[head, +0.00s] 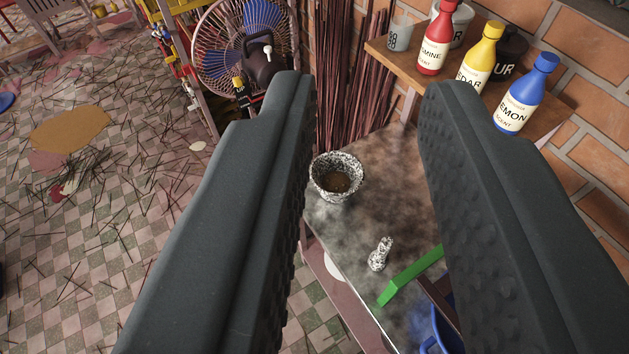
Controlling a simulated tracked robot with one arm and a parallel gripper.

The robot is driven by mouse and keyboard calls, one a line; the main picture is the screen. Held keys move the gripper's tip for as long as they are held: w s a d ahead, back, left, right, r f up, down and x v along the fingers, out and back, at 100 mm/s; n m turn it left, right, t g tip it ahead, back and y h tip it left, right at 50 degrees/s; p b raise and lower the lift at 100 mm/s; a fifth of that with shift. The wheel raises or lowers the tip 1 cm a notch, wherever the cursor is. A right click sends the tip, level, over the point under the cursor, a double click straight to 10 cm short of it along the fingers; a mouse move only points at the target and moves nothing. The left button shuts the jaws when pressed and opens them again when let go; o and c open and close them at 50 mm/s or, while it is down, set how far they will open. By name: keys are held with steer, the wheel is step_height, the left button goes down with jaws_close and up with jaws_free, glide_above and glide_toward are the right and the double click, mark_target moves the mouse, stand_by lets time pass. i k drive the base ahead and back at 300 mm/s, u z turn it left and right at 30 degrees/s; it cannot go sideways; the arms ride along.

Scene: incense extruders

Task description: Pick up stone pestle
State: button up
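The stone pestle (380,254) is small, speckled white and grey, and stands on the worn tabletop (350,228) below and beyond my fingers. My gripper (365,95) is open wide, its two dark padded fingers framing the pestle, with nothing between them in contact. A speckled stone mortar (324,191) with brown contents stands behind the pestle, near the table's left edge, partly beside my left finger.
A green-handled tool (408,276) and a blue container (440,335) are right of the pestle, partly hidden by my right finger. A wooden shelf (400,72) with red, yellow and blue bottles is at upper right. A fan (240,45) and incense bundles (350,85) stand behind.

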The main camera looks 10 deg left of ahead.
mark_target(377, 261)
steer(key=z, duration=0.85)
steer(key=k, duration=1.3)
steer(key=z, duration=0.05)
steer(key=i, duration=0.75)
steer(key=u, duration=0.85)
steer(key=i, duration=0.85)
steer(key=u, duration=0.05)
